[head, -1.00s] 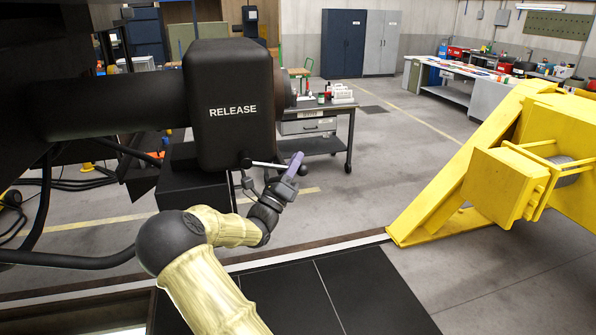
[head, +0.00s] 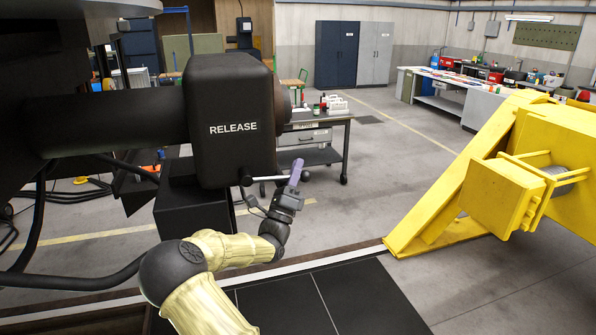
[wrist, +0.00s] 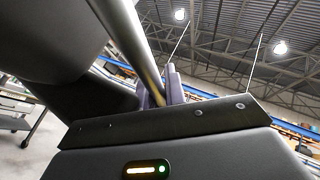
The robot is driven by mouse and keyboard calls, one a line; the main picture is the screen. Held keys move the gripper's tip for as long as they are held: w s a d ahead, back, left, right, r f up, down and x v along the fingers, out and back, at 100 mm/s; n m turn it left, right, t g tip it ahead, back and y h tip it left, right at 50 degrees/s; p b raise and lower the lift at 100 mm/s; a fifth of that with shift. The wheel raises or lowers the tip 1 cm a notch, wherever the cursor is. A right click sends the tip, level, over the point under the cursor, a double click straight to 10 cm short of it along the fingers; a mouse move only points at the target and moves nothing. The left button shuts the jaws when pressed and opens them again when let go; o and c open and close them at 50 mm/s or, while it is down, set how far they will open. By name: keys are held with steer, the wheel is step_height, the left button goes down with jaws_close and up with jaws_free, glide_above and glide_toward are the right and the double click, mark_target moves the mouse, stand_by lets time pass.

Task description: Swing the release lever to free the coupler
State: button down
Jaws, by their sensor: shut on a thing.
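The black coupler head (head: 228,95), marked RELEASE, juts in from the left in the head view. My gripper (head: 296,172), with purple fingers, is shut on the lever close to the knob. In the wrist view the lever's bar (wrist: 148,62) passes down to between the fingers (wrist: 160,92); their exact contact is partly hidden by the gripper body.
A yellow steel frame (head: 450,190) stands to the right with open floor between. A dark cart (head: 320,155) stands behind the lever. Black hoses (head: 80,277) hang at the left. A dark box (head: 193,212) sits under the coupler head.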

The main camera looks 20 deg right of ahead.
steer(key=c, duration=1.5)
jaws_free()
steer(key=shift+a+r, duration=0.1)
steer(key=shift+o, duration=0.2)
steer(key=b+v, duration=0.7)
steer(key=v, duration=1)
steer(key=shift+a, duration=0.2)
